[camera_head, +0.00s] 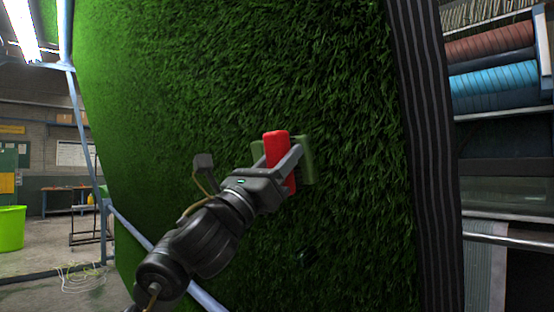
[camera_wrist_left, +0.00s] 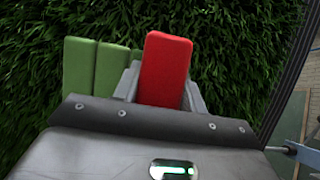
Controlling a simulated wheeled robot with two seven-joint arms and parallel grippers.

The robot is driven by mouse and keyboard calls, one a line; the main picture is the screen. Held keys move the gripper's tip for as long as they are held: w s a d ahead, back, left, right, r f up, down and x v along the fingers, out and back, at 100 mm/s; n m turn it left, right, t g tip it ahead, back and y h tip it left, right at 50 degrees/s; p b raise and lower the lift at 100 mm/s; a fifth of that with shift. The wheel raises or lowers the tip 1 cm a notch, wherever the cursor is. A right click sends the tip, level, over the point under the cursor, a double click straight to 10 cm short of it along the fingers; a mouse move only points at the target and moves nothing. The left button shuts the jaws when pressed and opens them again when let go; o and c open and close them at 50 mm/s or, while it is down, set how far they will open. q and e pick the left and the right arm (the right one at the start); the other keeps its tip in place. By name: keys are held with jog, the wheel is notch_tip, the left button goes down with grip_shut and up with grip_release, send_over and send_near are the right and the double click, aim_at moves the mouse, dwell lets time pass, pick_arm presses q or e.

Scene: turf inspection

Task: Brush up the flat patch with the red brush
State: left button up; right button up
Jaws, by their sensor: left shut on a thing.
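The red brush (camera_head: 276,148) shows as a red block between the fingers of my left gripper (camera_head: 284,166), in front of the turf. In the left wrist view the red brush (camera_wrist_left: 165,70) stands up between the grey fingers of my left gripper (camera_wrist_left: 160,92). A green block-like part (camera_head: 305,160) sits right behind the red block, against the turf; whether it belongs to the brush I cannot tell. The upright turf (camera_head: 200,90) fills the middle of the head view. The flat patch cannot be told apart clearly. My right gripper is not in view.
A black striped edge (camera_head: 428,150) bounds the turf on the right. Beyond it is a rack with brown (camera_head: 490,42) and blue rolls (camera_head: 495,82). A lime bin (camera_head: 12,228) stands at the far left. A blue frame bar (camera_head: 140,235) runs below left.

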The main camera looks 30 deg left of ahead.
pick_arm(q)
jog(key=shift+d, duration=0.1)
jog(key=shift+s+d, duration=0.3)
jog(key=shift+d, duration=0.6)
jog(key=shift+s+d+b, duration=0.3)
jog(key=shift+d+b, duration=0.2)
jog(key=shift+d, duration=0.4)
jog(key=shift+a, duration=0.15)
jog(key=shift+w+a, duration=0.35)
jog(key=shift+a, duration=0.55)
jog(key=shift+w+a+b, duration=0.25)
jog(key=shift+a+b, duration=0.1)
jog(key=shift+a, duration=0.6)
